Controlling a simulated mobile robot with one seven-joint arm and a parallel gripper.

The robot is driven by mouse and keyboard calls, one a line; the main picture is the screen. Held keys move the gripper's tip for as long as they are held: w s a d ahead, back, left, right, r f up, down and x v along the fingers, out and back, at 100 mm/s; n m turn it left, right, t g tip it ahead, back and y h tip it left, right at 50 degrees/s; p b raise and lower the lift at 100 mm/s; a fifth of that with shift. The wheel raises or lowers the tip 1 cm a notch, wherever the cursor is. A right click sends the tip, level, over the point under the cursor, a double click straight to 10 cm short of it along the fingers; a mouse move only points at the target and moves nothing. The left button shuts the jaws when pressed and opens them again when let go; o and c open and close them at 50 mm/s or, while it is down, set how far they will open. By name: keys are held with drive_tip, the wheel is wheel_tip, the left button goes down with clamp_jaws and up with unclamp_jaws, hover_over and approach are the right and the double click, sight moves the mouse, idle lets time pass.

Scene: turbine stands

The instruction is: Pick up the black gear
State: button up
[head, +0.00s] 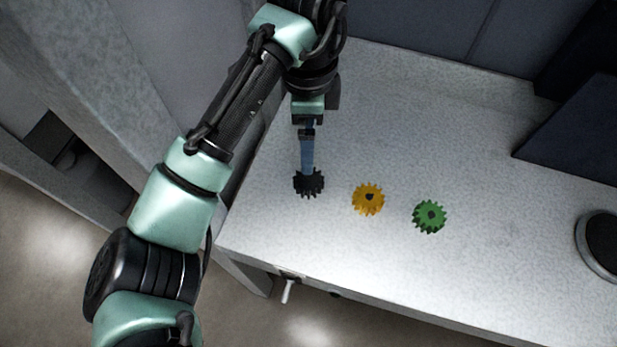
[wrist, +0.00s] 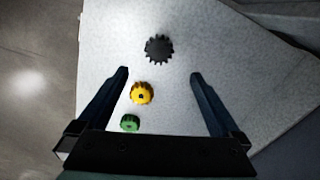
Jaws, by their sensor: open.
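The black gear (head: 309,184) lies flat on the grey table, leftmost of three gears in the head view. In the head view my gripper (head: 307,170) points down and overlaps the gear's upper part. In the wrist view the black gear (wrist: 159,49) lies beyond the fingertips, a little above the gap between them, with nothing between the fingers and it. My gripper (wrist: 160,73) shows there with its two dark fingers spread wide and empty. How high the fingertips are above the table I cannot tell.
A yellow gear (head: 368,199) and a green gear (head: 430,216) lie to the right of the black gear on the table (head: 480,275). A dark round object (head: 600,243) sits at the right edge. A dark angled panel (head: 580,140) stands at the back right.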

drive_tip(key=b, duration=0.2)
hover_over(308, 179)
wheel_tip(308, 179, down, 6)
drive_tip(key=shift+f, duration=3.05)
clamp_jaws()
drive_tip(key=shift+r, duration=0.1)
